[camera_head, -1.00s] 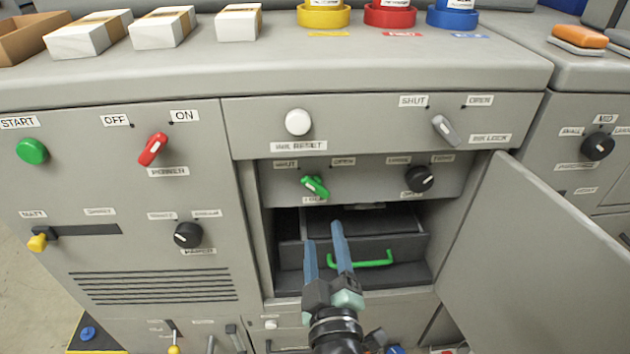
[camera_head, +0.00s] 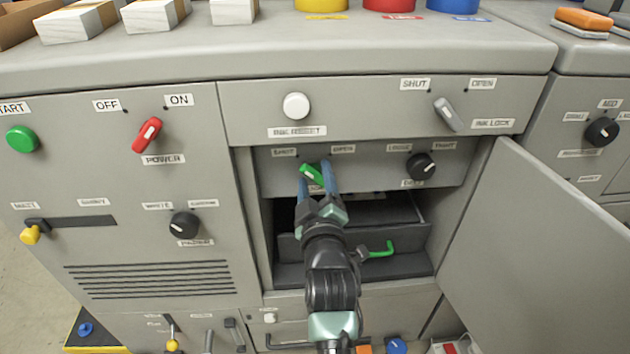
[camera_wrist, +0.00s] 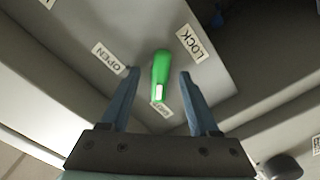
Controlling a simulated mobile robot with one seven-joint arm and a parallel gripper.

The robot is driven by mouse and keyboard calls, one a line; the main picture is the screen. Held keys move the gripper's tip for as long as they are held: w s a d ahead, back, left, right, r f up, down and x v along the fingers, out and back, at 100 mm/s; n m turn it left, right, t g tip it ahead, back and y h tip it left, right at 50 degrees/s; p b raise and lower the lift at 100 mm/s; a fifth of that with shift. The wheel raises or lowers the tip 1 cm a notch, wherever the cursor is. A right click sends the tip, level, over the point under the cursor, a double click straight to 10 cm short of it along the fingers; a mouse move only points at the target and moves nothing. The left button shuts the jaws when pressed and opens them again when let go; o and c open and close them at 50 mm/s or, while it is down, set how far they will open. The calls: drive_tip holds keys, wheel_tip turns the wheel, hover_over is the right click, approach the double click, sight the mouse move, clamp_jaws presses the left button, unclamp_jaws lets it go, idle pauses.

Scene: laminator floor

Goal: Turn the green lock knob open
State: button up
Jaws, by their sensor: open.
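The green lock knob (camera_head: 312,175) sits on the recessed panel behind the open door. My gripper (camera_head: 314,165) is open, with one blue finger on each side of the knob. The wrist view shows the green knob (camera_wrist: 160,72) between the open fingers, with a gap on both sides. The LOCK label (camera_wrist: 191,43) is in clear view there.
A black knob (camera_head: 421,166) is to the right on the same panel. A drawer with a green handle (camera_head: 380,249) lies below, partly hidden by my arm. The open door (camera_head: 540,240) stands at the right. The grey ink lock lever (camera_head: 448,114) is above.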

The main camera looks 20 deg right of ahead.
clamp_jaws()
idle(0.3)
drive_tip(key=shift+m, duration=0.4)
drive_tip(key=m+p, duration=0.1)
drive_tip(key=m, duration=0.3)
drive_tip(key=m+p, duration=0.1)
drive_tip(key=m, duration=0.3)
drive_tip(key=shift+p, duration=0.3)
drive_tip(key=m+p, duration=0.1)
drive_tip(key=m, duration=0.4)
drive_tip(key=shift+m+p, duration=0.65)
drive_tip(key=shift+m, duration=1.35)
